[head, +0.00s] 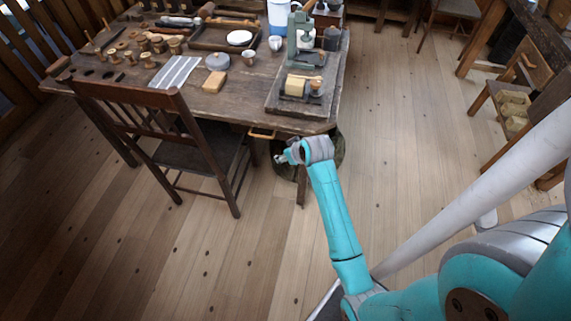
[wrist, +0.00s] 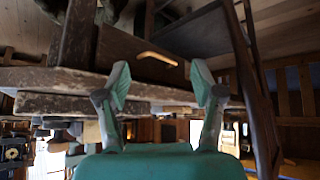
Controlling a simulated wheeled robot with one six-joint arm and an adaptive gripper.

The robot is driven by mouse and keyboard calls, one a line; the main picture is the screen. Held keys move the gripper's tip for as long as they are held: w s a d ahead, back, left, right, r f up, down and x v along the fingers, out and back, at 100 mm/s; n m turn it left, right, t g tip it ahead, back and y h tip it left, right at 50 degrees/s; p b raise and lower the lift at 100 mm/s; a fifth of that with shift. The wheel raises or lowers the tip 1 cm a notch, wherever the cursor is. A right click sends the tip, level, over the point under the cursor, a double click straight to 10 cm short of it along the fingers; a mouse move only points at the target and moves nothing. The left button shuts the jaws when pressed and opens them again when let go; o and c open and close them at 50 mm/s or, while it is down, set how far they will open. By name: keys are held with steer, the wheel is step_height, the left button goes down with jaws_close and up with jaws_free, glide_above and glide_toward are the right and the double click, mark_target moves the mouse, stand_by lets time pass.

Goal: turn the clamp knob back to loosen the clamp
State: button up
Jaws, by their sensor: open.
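A grey-green upright device (head: 301,42) stands on a dark wooden board (head: 276,101) at the table's right end. In front of it on the board are a light wooden block (head: 295,86) and a small round wooden-topped piece (head: 316,87). I cannot tell for certain which part is the clamp knob. My gripper (head: 281,157) is in front of and below the table's near edge, apart from the board. In the wrist view my gripper (wrist: 161,84) is open, with nothing between its fingers; the clamp knob cannot be made out there.
The table (head: 220,103) carries several spools, a tray (head: 222,38), a striped cloth (head: 176,72), a grey round tin (head: 217,62) and a wooden block (head: 214,82). A drawer with a yellow handle (head: 262,133) is under its edge. A chair (head: 180,145) stands left of my gripper.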

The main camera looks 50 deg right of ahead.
steer(key=shift+s+a+f, duration=0.25)
steer(key=shift+a, duration=0.25)
steer(key=shift+s+a+f, duration=0.2)
steer(key=shift+s+a, duration=0.05)
steer(key=shift+a, duration=0.2)
steer(key=shift+s+a+f, duration=0.25)
steer(key=shift+a, duration=0.25)
steer(key=s+a+f+t, duration=0.1)
steer(key=s+a+t, duration=0.2)
steer(key=s+a, duration=1.35)
steer(key=s+a+r+n+t+y, duration=0.1)
steer(key=s+a+r, duration=0.3)
steer(key=s+r, duration=0.4)
steer(key=s+a+r+n+t+y, duration=0.1)
steer(key=s+a+r+t, duration=0.2)
steer(key=s+r, duration=0.5)
steer(key=shift+s+a+r+n, duration=0.2)
steer(key=shift+s+a+n, duration=0.2)
steer(key=shift+a, duration=0.25)
